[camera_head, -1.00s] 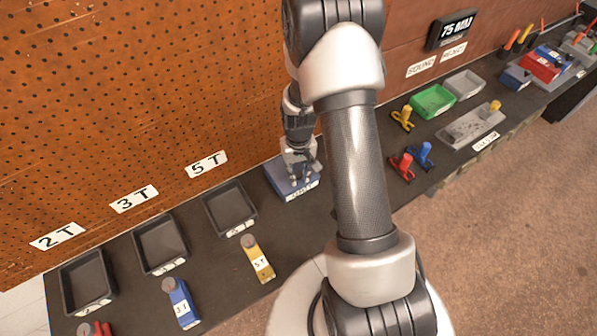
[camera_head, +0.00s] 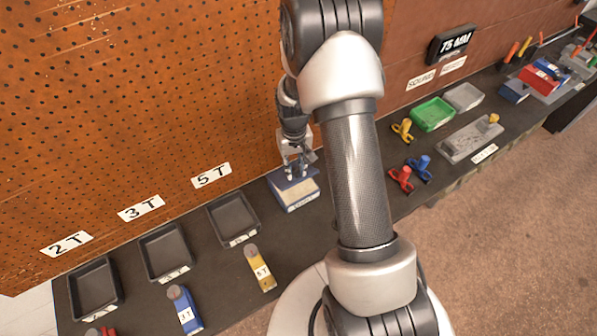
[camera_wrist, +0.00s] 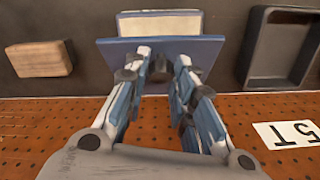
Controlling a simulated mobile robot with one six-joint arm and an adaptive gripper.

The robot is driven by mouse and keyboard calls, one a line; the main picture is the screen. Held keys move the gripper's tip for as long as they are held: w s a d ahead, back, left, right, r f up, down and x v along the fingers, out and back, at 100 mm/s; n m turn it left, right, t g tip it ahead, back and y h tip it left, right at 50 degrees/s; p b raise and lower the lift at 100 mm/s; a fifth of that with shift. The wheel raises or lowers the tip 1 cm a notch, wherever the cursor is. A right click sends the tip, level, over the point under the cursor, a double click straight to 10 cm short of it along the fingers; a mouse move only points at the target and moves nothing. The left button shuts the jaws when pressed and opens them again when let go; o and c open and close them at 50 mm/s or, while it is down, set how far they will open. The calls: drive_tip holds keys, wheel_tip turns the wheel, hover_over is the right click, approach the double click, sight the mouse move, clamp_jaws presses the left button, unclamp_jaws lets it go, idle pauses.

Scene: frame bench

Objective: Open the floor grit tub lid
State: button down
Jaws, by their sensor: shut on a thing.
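The grit tub (camera_head: 301,203) is a small blue box with a pale label on its front, standing on the dark bench against the pegboard. Pale tan grit shows inside it. Its blue lid (camera_head: 285,178) is raised at the back, tilted up from the tub. In the wrist view the lid (camera_wrist: 112,52) is a blue panel in front of the tub's pale opening (camera_wrist: 160,23). My gripper (camera_head: 295,172) is shut on the lid, with a dark part between the fingertips (camera_wrist: 159,72) in the wrist view. The exact grip point is partly hidden by the fingers.
Black trays (camera_head: 233,219) and yellow and blue tagged tools (camera_head: 260,268) lie left of the tub. Right of my arm are red and blue pieces (camera_head: 402,178), a green tray (camera_head: 432,114) and a grey plate (camera_head: 470,140). A wooden block (camera_wrist: 40,59) lies beside the tub.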

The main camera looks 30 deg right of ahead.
drive_tip(key=shift+w+a+r, duration=0.1)
drive_tip(key=shift+w+r, duration=0.2)
drive_tip(key=shift+w, duration=0.45)
drive_tip(key=shift+w+r, duration=0.3)
drive_tip(key=shift+w, duration=0.45)
drive_tip(key=c, duration=1.7)
unclamp_jaws()
drive_tip(key=shift+o, duration=1.3)
drive_tip(key=shift+w+a+f, duration=0.2)
drive_tip(key=shift+w, duration=0.05)
drive_tip(key=shift+o, duration=0.4)
drive_tip(key=shift+s+r, duration=0.1)
drive_tip(key=shift+s, duration=0.1)
drive_tip(key=shift+d, duration=0.1)
